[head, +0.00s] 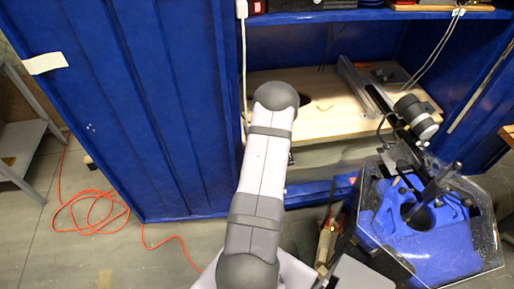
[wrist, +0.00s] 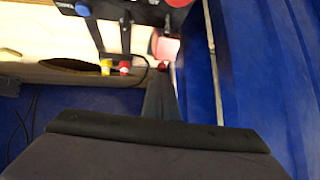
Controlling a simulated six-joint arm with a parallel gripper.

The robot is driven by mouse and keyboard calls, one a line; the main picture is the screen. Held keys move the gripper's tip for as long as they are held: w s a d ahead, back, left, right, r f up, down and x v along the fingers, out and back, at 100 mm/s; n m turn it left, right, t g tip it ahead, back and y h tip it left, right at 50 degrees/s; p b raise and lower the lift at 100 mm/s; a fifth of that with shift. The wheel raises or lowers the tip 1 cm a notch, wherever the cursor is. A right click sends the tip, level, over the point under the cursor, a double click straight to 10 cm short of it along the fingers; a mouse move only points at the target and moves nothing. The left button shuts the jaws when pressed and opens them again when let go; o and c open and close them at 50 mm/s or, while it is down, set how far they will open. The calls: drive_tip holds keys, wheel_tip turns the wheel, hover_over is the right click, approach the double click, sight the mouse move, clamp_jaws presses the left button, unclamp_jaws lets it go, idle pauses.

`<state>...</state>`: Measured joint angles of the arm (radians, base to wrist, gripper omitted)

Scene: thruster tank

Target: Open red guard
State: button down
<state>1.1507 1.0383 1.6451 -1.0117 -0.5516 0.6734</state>
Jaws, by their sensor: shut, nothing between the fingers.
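In the wrist view my gripper (wrist: 162,78) is shut and empty, its dark fingers together and pointing up the picture. A red, rounded part (wrist: 166,46) lies just beyond the fingertips; a second red piece (wrist: 180,3) is at the top edge on a dark panel (wrist: 130,12). I cannot tell which of these is the red guard, or whether the fingers touch the nearer one. In the head view my arm covers the gripper, and the guard cannot be made out.
A blue knob (wrist: 82,9) is on the panel. A yellow connector (wrist: 105,67) and a red connector (wrist: 125,67) are close left of the fingers. A blue wall (wrist: 270,80) is on the right. The head view shows a blue cabinet (head: 130,100) and a blue tank (head: 440,245).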

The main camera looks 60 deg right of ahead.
drive_tip(key=shift+w+d, duration=0.6)
drive_tip(key=shift+w, duration=0.05)
drive_tip(key=shift+w+d+f+p, duration=0.2)
drive_tip(key=shift+w+d+p, duration=0.2)
drive_tip(key=shift+w+d, duration=0.35)
idle(0.5)
drive_tip(key=shift+r+p, duration=0.85)
drive_tip(key=shift+s+r, duration=0.1)
drive_tip(key=s+a+r+p, duration=0.1)
drive_tip(key=s+r, duration=0.5)
drive_tip(key=r, duration=0.6)
drive_tip(key=shift+a+p, duration=0.4)
drive_tip(key=shift+a, duration=0.2)
